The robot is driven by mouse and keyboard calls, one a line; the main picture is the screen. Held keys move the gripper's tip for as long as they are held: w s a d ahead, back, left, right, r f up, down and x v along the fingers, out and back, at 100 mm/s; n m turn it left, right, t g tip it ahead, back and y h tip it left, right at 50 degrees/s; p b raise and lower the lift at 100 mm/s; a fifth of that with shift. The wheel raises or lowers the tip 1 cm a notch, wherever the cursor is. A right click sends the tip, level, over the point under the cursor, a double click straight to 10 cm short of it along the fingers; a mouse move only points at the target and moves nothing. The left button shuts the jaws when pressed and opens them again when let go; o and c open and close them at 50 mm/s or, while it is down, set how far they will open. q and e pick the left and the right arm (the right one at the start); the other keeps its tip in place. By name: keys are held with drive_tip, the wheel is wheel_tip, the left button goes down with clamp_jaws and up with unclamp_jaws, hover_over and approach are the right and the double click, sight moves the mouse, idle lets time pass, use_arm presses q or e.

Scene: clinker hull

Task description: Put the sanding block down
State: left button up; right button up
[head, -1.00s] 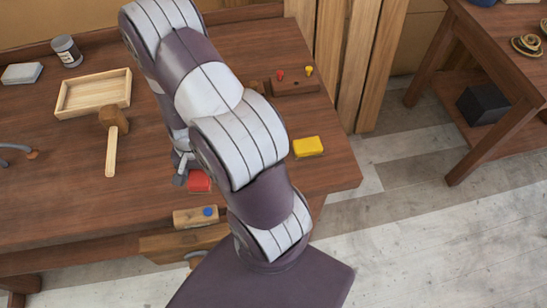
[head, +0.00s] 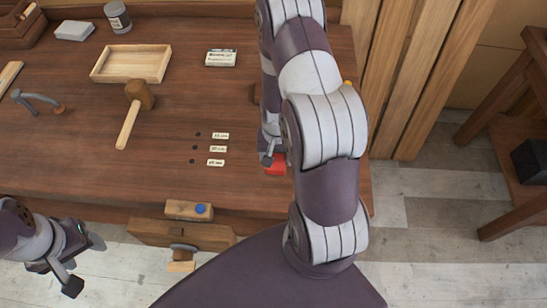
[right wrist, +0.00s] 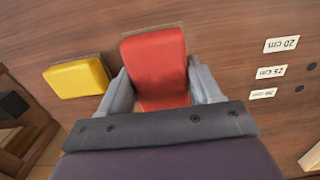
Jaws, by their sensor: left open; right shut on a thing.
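A red block (head: 275,165), which I take to be the sanding block, is between the fingers of my right gripper (head: 270,160) at the right part of the workbench. In the right wrist view the red block (right wrist: 158,65) sits between the two grey fingers (right wrist: 162,85), which close on its sides. A yellow block (right wrist: 78,78) lies to its left, apart from it. I cannot tell whether the red block touches the bench top. My left gripper (head: 82,268) is open and empty, in front of the bench at the lower left.
The workbench (head: 60,150) holds a mallet (head: 135,105), a wooden tray (head: 132,64), a grey block (head: 75,30) and a jar (head: 118,17). Small length labels (head: 218,148) lie left of the red block. A vise (head: 180,233) is at the front edge. My right arm hides the bench's right end.

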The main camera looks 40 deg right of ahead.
drive_tip(key=shift+w+d+f, duration=0.15)
drive_tip(key=shift+w+f, duration=0.25)
drive_tip(key=shift+w, duration=0.3)
drive_tip(key=shift+w+f, duration=0.2)
drive_tip(key=shift+f, duration=0.15)
wheel_tip(320, 180, down, 3)
drive_tip(key=shift+s+r+p, duration=0.1)
drive_tip(key=shift+p, duration=0.45)
drive_tip(key=shift+a+f, duration=0.2)
drive_tip(key=shift+f, duration=0.15)
drive_tip(key=shift+d+f, duration=0.1)
drive_tip(key=shift+f, duration=0.25)
drive_tip(key=o, duration=1.4)
drive_tip(key=shift+r, duration=0.15)
